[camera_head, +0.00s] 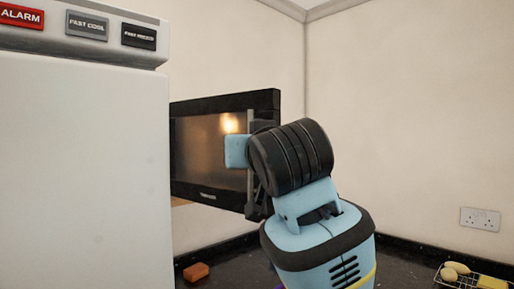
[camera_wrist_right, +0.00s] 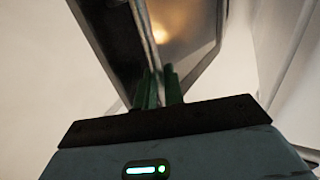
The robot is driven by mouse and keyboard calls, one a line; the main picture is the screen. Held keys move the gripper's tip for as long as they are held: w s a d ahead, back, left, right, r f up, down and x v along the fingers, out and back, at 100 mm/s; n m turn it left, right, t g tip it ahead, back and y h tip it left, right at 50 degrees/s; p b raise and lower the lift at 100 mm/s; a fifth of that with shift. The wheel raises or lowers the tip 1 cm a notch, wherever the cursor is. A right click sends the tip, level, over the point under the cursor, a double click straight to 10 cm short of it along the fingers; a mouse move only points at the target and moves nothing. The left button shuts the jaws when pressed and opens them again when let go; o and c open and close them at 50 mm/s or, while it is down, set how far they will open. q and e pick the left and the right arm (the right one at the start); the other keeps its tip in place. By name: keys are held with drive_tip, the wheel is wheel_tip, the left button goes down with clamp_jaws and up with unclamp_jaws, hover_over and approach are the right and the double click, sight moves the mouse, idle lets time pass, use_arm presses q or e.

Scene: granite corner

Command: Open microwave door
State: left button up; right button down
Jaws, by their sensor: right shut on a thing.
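The microwave (camera_head: 207,150) is black with a dark glass front and stands behind the white appliance's edge. A warm glow shows in its glass. The vertical metal door handle (camera_head: 250,178) is near the right side of the front, partly hidden by my right arm. In the right wrist view, the handle (camera_wrist_right: 146,35) runs down between the green fingers of my right gripper (camera_wrist_right: 160,88), which is shut on it. The door's glass (camera_wrist_right: 185,40) shows beside the handle. I cannot tell from these views whether the door is ajar. My left gripper is not in view.
A tall white appliance (camera_head: 80,170) with labelled buttons fills the left. An orange block (camera_head: 196,271) lies on the dark counter below the microwave. A wire rack (camera_head: 447,276) with yellowish items is at the lower right. A wall socket (camera_head: 480,218) is above it.

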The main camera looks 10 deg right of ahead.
drive_tip(key=shift+s+a, duration=0.15)
drive_tip(key=shift+a, duration=0.1)
drive_tip(key=c, duration=1.6)
unclamp_jaws()
drive_tip(key=shift+c, duration=0.2)
drive_tip(key=s, duration=0.7)
drive_tip(key=shift+s+d, duration=0.2)
drive_tip(key=shift+s, duration=0.1)
